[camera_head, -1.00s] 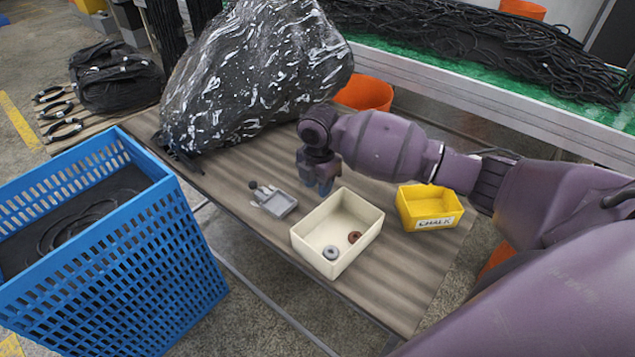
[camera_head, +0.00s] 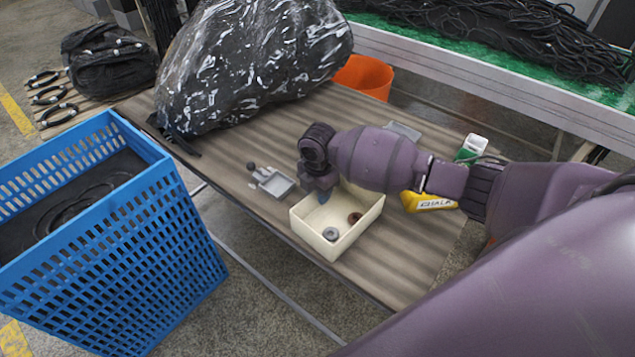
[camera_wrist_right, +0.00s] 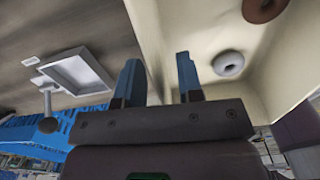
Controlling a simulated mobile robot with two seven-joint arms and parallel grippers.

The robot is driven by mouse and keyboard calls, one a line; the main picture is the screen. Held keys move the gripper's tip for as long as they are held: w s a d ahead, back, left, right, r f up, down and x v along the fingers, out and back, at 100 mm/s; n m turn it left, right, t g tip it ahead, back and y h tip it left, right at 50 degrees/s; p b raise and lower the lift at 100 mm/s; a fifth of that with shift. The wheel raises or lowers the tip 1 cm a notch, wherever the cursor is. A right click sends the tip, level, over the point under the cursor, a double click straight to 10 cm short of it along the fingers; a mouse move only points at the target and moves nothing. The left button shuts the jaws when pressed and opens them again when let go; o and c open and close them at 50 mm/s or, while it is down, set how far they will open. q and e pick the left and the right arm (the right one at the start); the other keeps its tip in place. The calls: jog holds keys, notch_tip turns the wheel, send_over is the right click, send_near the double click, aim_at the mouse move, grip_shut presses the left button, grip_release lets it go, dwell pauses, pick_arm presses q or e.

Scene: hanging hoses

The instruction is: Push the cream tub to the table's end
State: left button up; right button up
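The cream tub (camera_head: 318,247) stands upright on the brown table (camera_head: 400,265), close to its front edge. A grey ring (camera_head: 331,234) and a brown ring (camera_head: 354,218) lie inside. My right gripper (camera_head: 322,194) points down at the tub's back left wall. In the right wrist view the two blue fingers of this gripper (camera_wrist_right: 158,78) are apart with nothing held between them. There the wall of the tub (camera_wrist_right: 150,30) rises close by, its rim seen between the fingers. I cannot tell whether they touch it. My left gripper is not in view.
A yellow chalk box (camera_head: 428,202), partly behind my arm, is to the right. A black plastic-wrapped bundle (camera_head: 255,60) fills the table's back left. A blue basket (camera_head: 110,250) stands left of the table; bare table lies at the right.

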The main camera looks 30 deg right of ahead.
jog(key=shift+f, duration=0.4)
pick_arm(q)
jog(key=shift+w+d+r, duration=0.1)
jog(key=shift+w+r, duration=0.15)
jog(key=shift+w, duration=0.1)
